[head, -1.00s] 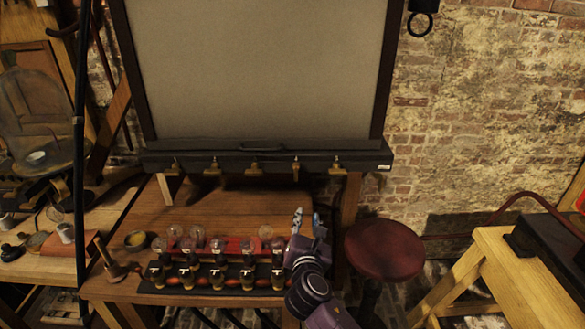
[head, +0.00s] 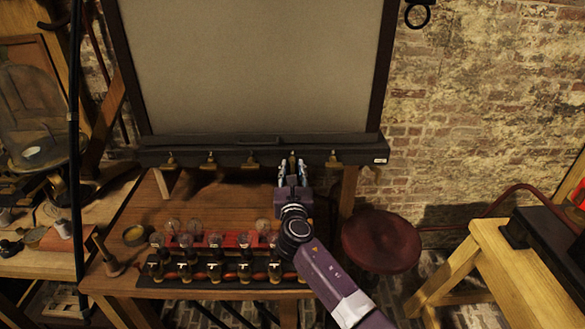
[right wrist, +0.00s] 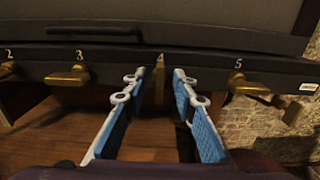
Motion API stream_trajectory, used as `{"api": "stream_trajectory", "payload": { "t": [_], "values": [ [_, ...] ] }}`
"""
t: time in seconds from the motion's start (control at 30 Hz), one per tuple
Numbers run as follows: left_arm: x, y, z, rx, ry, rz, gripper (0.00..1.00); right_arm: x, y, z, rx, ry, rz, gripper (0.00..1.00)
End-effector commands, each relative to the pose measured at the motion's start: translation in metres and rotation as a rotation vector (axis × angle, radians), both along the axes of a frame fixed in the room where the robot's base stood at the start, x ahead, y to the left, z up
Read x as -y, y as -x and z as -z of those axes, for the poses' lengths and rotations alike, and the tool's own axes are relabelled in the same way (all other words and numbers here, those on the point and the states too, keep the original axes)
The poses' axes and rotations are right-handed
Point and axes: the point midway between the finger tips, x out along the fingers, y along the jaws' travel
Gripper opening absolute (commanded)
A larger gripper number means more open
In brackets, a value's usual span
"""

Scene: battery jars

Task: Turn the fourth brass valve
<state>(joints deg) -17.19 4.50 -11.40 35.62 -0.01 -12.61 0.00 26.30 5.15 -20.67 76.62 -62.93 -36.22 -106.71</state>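Several brass valves sit in a row on the black rail (head: 230,142) below the large grey panel. Number plates show in the right wrist view: 2, valve 3 (right wrist: 70,77), 4 and valve 5 (right wrist: 250,86). The fourth valve (right wrist: 159,82) is between the fingers of my right gripper (right wrist: 158,78); its handle looks narrow and upright, unlike its neighbours. The gripper's blue-padded fingers are open, with a gap visible on both sides of the valve. In the head view the right gripper (head: 292,168) reaches up to the rail. My left gripper is not in view.
A red round stool (head: 381,241) is right of the table. A wooden trestle (head: 515,265) stands further right.

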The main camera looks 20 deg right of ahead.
Motion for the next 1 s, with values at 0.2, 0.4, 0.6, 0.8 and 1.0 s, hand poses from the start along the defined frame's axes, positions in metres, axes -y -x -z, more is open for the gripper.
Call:
{"api": "stream_trajectory", "payload": {
  "t": [0.2,0.4,0.6,0.8,1.0],
  "values": [
    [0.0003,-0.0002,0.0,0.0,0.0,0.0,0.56,0.0003,-0.0019,0.0003,-0.001,-0.001,0.0,0.25],
    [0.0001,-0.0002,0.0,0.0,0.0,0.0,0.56,0.0003,-0.0017,0.0002,0.0,-0.002,0.0,0.12],
    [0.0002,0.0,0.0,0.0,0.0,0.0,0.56,0.0003,-0.0016,0.0003,0.0,-0.002,0.0,0.0],
    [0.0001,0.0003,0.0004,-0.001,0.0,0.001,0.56,0.0002,-0.0015,0.0004,0.001,-0.007,-0.001,0.0],
    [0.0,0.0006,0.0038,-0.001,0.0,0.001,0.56,0.0005,-0.0014,0.0011,0.015,-0.055,0.0,0.0]
  ]
}}
